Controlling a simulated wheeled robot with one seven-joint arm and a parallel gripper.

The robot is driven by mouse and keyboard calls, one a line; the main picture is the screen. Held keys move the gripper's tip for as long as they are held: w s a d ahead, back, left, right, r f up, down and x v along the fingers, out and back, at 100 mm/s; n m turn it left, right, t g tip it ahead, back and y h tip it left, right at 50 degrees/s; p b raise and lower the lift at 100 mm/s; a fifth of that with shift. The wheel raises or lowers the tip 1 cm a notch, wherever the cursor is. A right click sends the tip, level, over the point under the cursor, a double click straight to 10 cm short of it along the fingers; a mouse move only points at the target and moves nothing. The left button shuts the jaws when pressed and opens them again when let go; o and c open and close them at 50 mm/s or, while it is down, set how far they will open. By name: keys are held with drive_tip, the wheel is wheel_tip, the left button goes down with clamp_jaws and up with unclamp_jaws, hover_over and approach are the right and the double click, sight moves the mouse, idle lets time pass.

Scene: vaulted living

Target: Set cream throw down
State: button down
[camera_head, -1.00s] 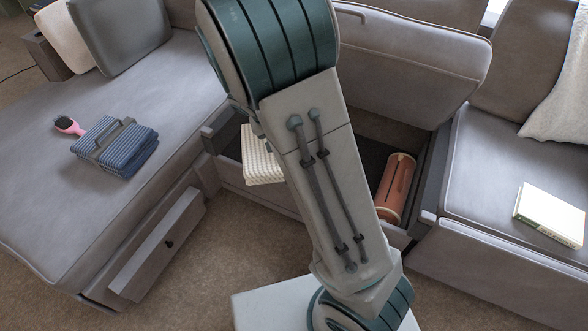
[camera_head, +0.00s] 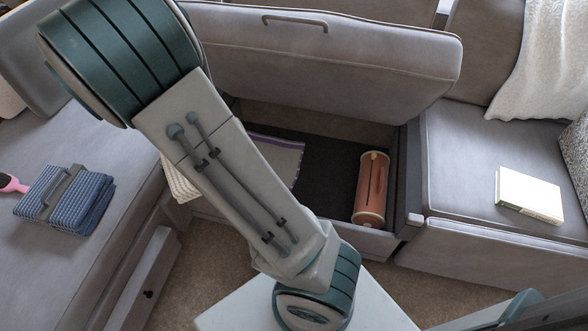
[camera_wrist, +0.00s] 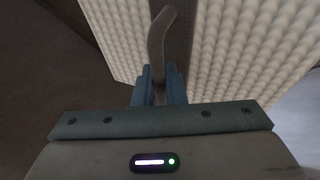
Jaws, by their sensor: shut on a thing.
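The cream throw is a folded bundle with a waffle texture and a dark grey strap and handle. It fills the upper part of the wrist view (camera_wrist: 235,45). In the head view only a small part of it (camera_head: 180,184) shows, left of my arm, by the left end of the open storage seat; the rest is hidden behind my arm. My gripper (camera_wrist: 160,88) is shut on the throw's strap handle. The throw hangs from it, though I cannot tell how far it is above anything.
The open storage seat (camera_head: 335,165) has a raised lid (camera_head: 350,60), an orange cylinder (camera_head: 371,188) and a purple-edged cloth (camera_head: 275,150). A blue folded throw (camera_head: 65,200) and pink brush (camera_head: 10,183) lie on the left seat. A book (camera_head: 528,195) lies on the right seat.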

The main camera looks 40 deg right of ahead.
drive_tip(key=shift+m+g, duration=0.4)
drive_tip(key=shift+m, duration=0.2)
drive_tip(key=d+f, duration=0.2)
drive_tip(key=d, duration=0.1)
drive_tip(key=d+f, duration=0.1)
drive_tip(key=f, duration=0.1)
drive_tip(key=shift+w+d, duration=0.3)
drive_tip(key=shift+w, duration=0.1)
drive_tip(key=s+d+f+m+g+b, duration=0.1)
drive_tip(key=s+d+f+m, duration=0.15)
drive_tip(key=d+f, duration=0.45)
drive_tip(key=s+d+f+m+g+h+b, duration=0.1)
drive_tip(key=s+d+f+m, duration=0.15)
drive_tip(key=d, duration=0.75)
drive_tip(key=s+d+f+m+g+b, duration=0.15)
drive_tip(key=s+d+f, duration=0.25)
drive_tip(key=d, duration=0.5)
drive_tip(key=s+d+f+b, duration=0.1)
drive_tip(key=d+f+b, duration=0.1)
drive_tip(key=f+b, duration=0.5)
drive_tip(key=s+d+f+b, duration=0.2)
drive_tip(key=f+b, duration=0.5)
drive_tip(key=f, duration=1)
drive_tip(key=shift+d+f+m, duration=0.2)
drive_tip(key=shift+f+m, duration=0.15)
drive_tip(key=shift+f, duration=0.1)
drive_tip(key=c, duration=1.7)
unclamp_jaws()
drive_tip(key=shift+o, duration=1)
